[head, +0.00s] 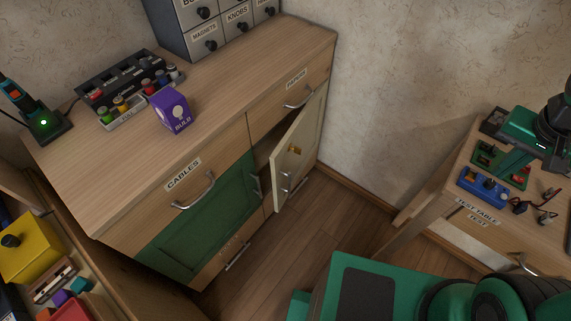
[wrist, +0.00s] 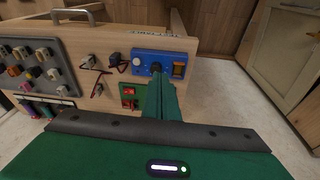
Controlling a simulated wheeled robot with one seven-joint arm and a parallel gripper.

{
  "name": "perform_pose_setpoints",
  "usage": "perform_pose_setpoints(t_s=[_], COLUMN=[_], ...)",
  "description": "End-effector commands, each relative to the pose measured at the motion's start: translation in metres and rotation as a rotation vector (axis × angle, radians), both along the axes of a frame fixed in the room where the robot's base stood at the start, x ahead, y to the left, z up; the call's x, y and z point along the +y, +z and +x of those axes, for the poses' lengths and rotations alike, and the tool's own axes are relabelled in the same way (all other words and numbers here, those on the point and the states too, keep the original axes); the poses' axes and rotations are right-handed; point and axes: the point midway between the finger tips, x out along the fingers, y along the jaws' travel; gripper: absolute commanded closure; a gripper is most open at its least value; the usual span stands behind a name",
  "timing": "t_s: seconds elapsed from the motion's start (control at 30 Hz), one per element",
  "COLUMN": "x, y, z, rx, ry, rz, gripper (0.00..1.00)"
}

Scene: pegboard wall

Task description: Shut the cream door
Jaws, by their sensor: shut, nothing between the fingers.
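The cream door (head: 300,150) stands ajar on the right side of the wooden cabinet in the head view. Its free edge juts into the room, and a dark gap shows beside it. My gripper (wrist: 157,75) is shut and empty, over the test table by the blue box. It is well to the right of the door in the head view.
The test table (head: 455,193) holds a blue box (head: 484,187) and a switch board. Wooden floor (head: 335,225) lies clear between table and cabinet. A green door (head: 210,210) is left of the cream one. A purple bulb box (head: 171,110) stands on the cabinet top.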

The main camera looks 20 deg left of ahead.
Motion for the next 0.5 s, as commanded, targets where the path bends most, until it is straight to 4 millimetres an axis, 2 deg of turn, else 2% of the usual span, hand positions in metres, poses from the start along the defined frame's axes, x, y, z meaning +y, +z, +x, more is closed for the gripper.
perform_pose_setpoints(t_s=[0.03,0.1,0.23,0.37,0.5], x=[0.022,0.050,0.112,0.182,0.263], y=[-0.013,-0.028,-0.057,-0.087,-0.121], z=[0.016,0.037,0.067,0.080,0.074], rx=[-0.020,-0.066,-0.153,-0.232,-0.301], ry=[0.035,0.066,0.128,0.195,0.273], rz=[-0.008,-0.010,0.006,0.054,0.138], gripper=[1.00,1.00,1.00,1.00,1.00])
